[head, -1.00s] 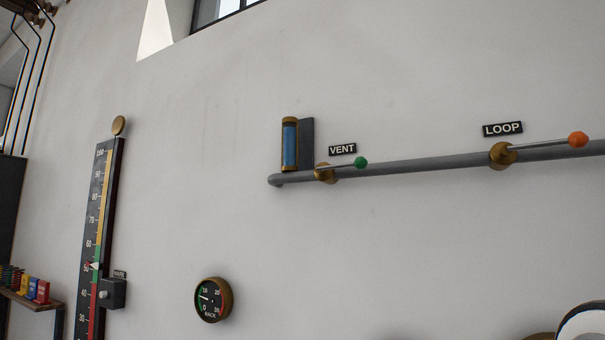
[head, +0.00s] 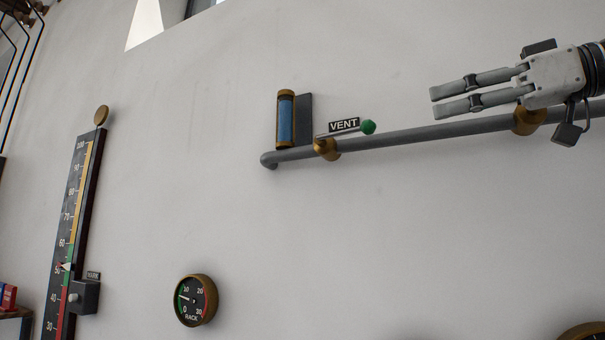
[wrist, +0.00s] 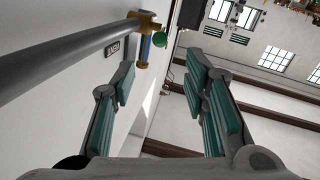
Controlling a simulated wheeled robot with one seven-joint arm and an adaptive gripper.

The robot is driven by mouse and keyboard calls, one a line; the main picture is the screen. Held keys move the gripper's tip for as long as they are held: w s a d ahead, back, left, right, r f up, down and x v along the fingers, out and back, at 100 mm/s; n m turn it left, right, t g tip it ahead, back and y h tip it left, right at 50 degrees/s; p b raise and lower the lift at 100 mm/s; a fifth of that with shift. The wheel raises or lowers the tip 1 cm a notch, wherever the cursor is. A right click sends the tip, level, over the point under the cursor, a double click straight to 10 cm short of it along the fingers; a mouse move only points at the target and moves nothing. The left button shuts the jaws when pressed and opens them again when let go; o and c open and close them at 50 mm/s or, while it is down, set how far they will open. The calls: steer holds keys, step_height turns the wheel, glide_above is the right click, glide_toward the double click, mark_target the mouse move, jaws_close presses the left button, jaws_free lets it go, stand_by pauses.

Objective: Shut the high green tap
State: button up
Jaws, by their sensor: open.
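The green tap is a short lever with a green ball (head: 368,127) on a brass body (head: 327,148), under a VENT label (head: 344,125) on the high grey pipe. Its lever points right, roughly along the pipe. My gripper (head: 432,103) is open and empty, to the right of the green ball and apart from it, its fingers pointing left. In the wrist view the green ball (wrist: 159,39) shows ahead, beyond the open fingers (wrist: 165,88), near the top.
The grey pipe (head: 430,134) runs along the wall below my gripper. A blue sight glass (head: 286,118) stands at its left end. A RACK gauge (head: 196,300) and a tall scale (head: 77,230) hang lower left.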

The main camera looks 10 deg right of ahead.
mark_target(367, 125)
steer(key=p+x, duration=0.1)
steer(key=x, duration=1.2)
steer(key=shift+w+a, duration=0.25)
steer(key=shift+c, duration=0.2)
jaws_close()
